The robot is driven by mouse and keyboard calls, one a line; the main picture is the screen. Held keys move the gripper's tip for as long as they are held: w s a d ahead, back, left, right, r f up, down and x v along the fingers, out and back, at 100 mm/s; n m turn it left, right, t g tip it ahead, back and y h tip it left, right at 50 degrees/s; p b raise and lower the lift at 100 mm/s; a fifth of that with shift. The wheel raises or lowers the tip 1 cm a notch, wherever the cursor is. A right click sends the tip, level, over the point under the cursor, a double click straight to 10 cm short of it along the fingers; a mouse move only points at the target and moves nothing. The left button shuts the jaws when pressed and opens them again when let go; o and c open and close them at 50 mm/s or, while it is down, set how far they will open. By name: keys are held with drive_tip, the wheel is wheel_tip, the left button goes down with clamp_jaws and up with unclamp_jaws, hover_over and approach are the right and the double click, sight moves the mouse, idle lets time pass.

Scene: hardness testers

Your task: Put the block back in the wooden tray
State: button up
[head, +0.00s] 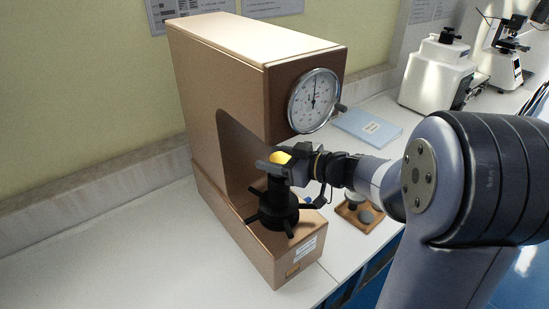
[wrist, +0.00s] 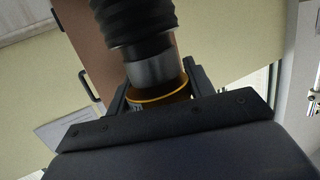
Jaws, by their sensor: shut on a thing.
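The block (head: 279,157) shows yellow in the head view, at the hardness tester's (head: 230,100) opening, just above the black spindle with its handwheel (head: 278,205). My gripper (head: 276,166) is shut on it. In the wrist view the yellow-rimmed block (wrist: 160,99) sits between the two dark fingers of my gripper (wrist: 155,90), and part of it is hidden. I cannot tell whether the block touches the support under it. The wooden tray (head: 344,226) lies on the bench right of the tester, partly behind my arm, with grey round pieces in it.
A dial (head: 314,101) is on the tester's front. A light blue booklet (head: 368,127) lies behind my arm. A white machine (head: 436,75) and a microscope-like instrument (head: 507,50) stand farther back. The bench left of the tester (head: 110,245) is clear.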

drive_tip(key=shift+f+b, duration=0.2)
drive_tip(key=shift+b, duration=0.3)
drive_tip(key=o, duration=1.3)
drive_tip(key=p, duration=0.2)
drive_tip(key=shift+r+p, duration=0.25)
drive_tip(key=shift+p, duration=0.15)
drive_tip(key=shift+o, duration=0.5)
drive_tip(key=b+v, duration=0.5)
drive_tip(key=v, duration=0.5)
drive_tip(key=shift+s+d+f, duration=0.15)
drive_tip(key=shift+d+f, duration=0.05)
drive_tip(key=shift+d, duration=0.2)
drive_tip(key=shift+b+x, duration=1.65)
drive_tip(key=shift+x, duration=2.1)
